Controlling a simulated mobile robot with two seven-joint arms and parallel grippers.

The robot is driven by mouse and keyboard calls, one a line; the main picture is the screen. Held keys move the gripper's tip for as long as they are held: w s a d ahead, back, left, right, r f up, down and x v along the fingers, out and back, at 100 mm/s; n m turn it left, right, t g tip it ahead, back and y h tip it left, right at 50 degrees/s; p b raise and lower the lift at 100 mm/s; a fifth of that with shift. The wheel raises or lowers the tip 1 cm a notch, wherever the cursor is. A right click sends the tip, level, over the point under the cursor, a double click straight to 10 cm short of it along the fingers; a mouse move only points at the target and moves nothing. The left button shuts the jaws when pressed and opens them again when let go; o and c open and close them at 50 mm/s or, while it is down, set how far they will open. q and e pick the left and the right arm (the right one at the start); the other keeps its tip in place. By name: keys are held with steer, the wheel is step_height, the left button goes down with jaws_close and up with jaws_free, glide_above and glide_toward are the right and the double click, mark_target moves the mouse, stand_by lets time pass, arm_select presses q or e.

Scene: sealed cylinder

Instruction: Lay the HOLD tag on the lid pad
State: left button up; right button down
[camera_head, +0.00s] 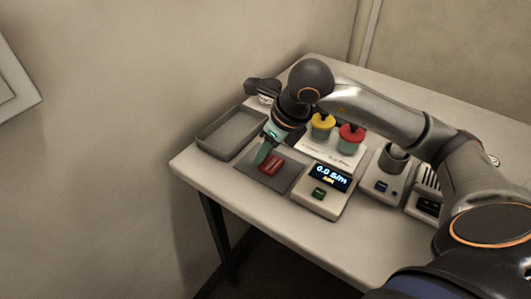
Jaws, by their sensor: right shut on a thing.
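The red tag (271,166) is at the dark grey mat (284,182) on the left part of the table; its lettering is too small to read. My right gripper (264,157) reaches down from above, with its teal fingers shut on the tag's left end. I cannot tell whether the tag touches the mat. A jar with a yellow lid (322,120) and a jar with a red lid (351,135) stand on a white base (330,152). I cannot tell which surface is the lid pad. My left gripper is not in view.
An empty grey tray (207,137) lies left of the mat. A device with a lit display (332,177) stands right of the mat. Other grey devices (385,183) stand farther right, under my right arm. The table's front left edge (220,195) is clear.

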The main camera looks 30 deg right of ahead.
steer(key=c, duration=0.6)
jaws_free()
steer(key=shift+r, duration=0.2)
steer(key=p+v, duration=0.1)
steer(key=v, duration=1)
steer(key=shift+s+d+r, duration=0.15)
steer(key=shift+s+r, duration=0.1)
steer(key=shift+r, duration=0.1)
